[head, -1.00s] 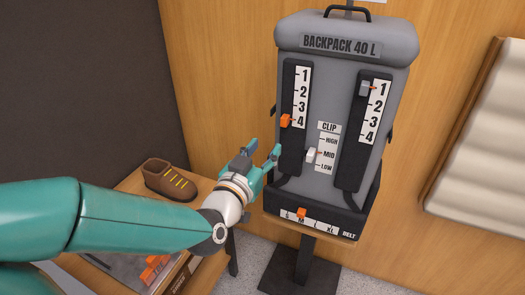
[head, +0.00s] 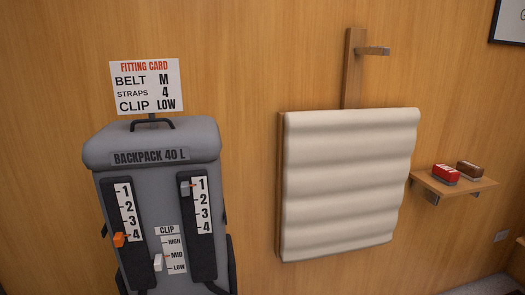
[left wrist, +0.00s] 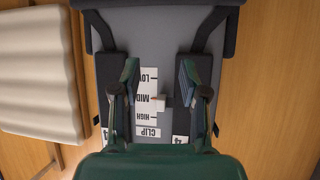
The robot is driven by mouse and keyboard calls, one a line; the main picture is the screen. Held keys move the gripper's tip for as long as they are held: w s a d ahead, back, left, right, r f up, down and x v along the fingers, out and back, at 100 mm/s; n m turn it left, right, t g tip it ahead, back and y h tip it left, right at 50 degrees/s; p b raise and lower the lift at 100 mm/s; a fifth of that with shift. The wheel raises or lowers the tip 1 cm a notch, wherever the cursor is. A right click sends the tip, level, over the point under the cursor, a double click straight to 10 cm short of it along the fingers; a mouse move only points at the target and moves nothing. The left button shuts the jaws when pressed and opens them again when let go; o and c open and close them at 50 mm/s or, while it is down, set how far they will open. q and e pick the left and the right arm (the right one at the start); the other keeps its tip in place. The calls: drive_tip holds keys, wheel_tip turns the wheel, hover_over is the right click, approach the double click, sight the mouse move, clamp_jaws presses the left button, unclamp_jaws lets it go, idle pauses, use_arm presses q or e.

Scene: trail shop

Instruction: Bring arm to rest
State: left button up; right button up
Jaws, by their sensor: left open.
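My left gripper (left wrist: 158,70) is open and empty in the left wrist view, its two fingers in front of the backpack panel on either side of the clip scale. No arm shows in the head view now. The grey backpack (head: 150,180) stands upright against the wood wall. Its orange left strap slider (head: 119,240) is by 4, and its grey right strap slider (head: 186,188) is by 1. The white clip slider (head: 158,262) is about at MID and also shows between the fingers in the left wrist view (left wrist: 158,103). The belt is out of the head view.
A fitting card (head: 146,87) above the backpack reads belt M, straps 4, clip LOW. A cream padded panel (head: 348,180) hangs to the right, below a wooden post with a peg (head: 372,51).

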use_arm(q)
drive_tip(key=s+d+f+g+h+p, duration=0.1)
drive_tip(key=s+d+f+g+h, duration=0.1)
drive_tip(key=s+d+f+g, duration=0.4)
drive_tip(key=s+d+f+n+g+h+p, duration=0.1)
drive_tip(key=s+d+f+g, duration=0.4)
drive_tip(key=s+f, duration=0.8)
wheel_tip(320, 180, down, 3)
drive_tip(key=d+h+p, duration=0.1)
drive_tip(key=d+h, duration=0.1)
drive_tip(key=shift+s+d+r+g, duration=0.15)
drive_tip(key=shift+s+d+g, duration=0.15)
drive_tip(key=shift+d+g, duration=0.1)
use_arm(e)
wheel_tip(320, 180, up, 4)
drive_tip(key=shift+r, duration=0.1)
